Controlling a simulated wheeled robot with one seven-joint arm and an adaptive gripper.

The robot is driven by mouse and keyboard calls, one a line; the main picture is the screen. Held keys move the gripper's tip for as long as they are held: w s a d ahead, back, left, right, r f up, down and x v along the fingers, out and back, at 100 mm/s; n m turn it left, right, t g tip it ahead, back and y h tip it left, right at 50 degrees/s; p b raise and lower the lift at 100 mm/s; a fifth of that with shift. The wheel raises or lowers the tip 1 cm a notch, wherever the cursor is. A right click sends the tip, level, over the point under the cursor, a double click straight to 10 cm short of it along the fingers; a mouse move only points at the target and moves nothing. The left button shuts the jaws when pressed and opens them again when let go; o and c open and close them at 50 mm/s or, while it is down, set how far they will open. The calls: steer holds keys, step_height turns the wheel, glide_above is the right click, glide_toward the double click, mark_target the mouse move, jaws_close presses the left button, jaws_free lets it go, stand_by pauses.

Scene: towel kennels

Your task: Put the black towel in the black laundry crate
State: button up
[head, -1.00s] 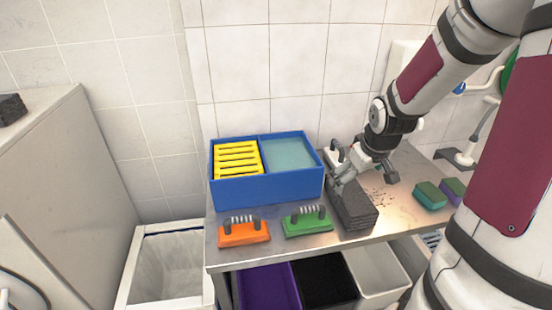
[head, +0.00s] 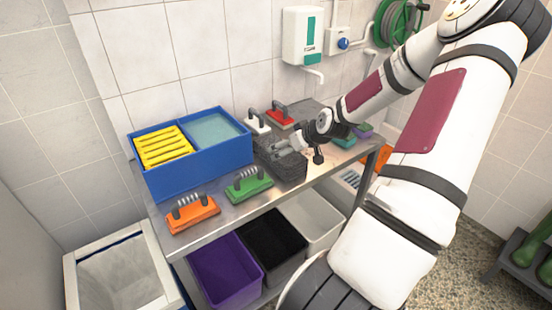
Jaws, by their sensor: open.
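The black towel (head: 287,172), a dark folded block, lies on the steel table beside the blue box. My gripper (head: 276,148) is open at the top of the towel, with its fingers close over it; I cannot tell whether they touch it. The arm comes in from the right and the gripper hides part of the towel's far side. The black laundry crate (head: 272,243) stands below the table's front edge, between a purple crate (head: 225,270) and a white crate (head: 316,222). I see nothing in its dark interior.
The blue box (head: 208,170) holds a yellow rack. Orange (head: 193,213) and green (head: 249,186) brushes lie along the front edge. White and red brushes (head: 280,113) stand behind the towel. Sponges (head: 345,138) lie to the right. A white bin (head: 120,275) stands at left.

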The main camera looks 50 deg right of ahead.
steer(key=b+x, duration=0.1)
steer(key=x, duration=0.7)
steer(key=shift+d+f, duration=0.2)
steer(key=shift+c, duration=0.2)
steer(key=c, duration=1.4)
steer(key=shift+r, duration=0.15)
